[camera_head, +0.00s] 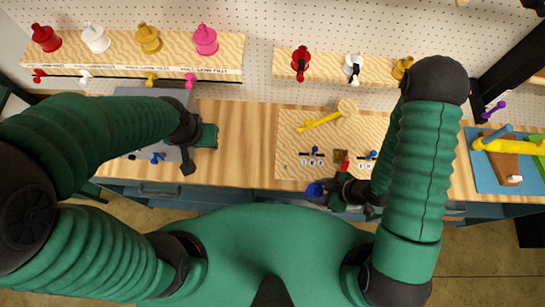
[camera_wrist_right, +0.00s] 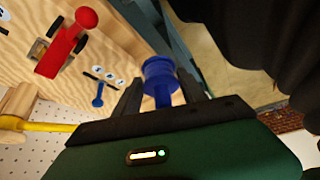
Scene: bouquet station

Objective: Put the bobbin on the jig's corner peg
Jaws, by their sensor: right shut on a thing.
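The blue bobbin (camera_head: 315,190) is held just off the front edge of the workbench, at the front of the wooden jig board (camera_head: 290,125). My right gripper (camera_head: 326,191) is shut on it. In the right wrist view the bobbin (camera_wrist_right: 158,70) sits between the two dark fingers, its flanged end past the fingertips. The jig carries a red lever (camera_head: 344,166), also in the wrist view (camera_wrist_right: 65,45), and small blue levers (camera_head: 314,151). I cannot clearly make out the corner peg. My left gripper (camera_head: 188,163) is over the grey box at left; its fingers are unclear.
A yellow-handled wooden piece (camera_head: 322,121) lies at the back of the jig. Shelves (camera_head: 120,60) hold several coloured spools behind. A blue mat (camera_head: 485,175) with a yellow tool lies at right. Bare bench (camera_head: 245,140) lies left of the jig.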

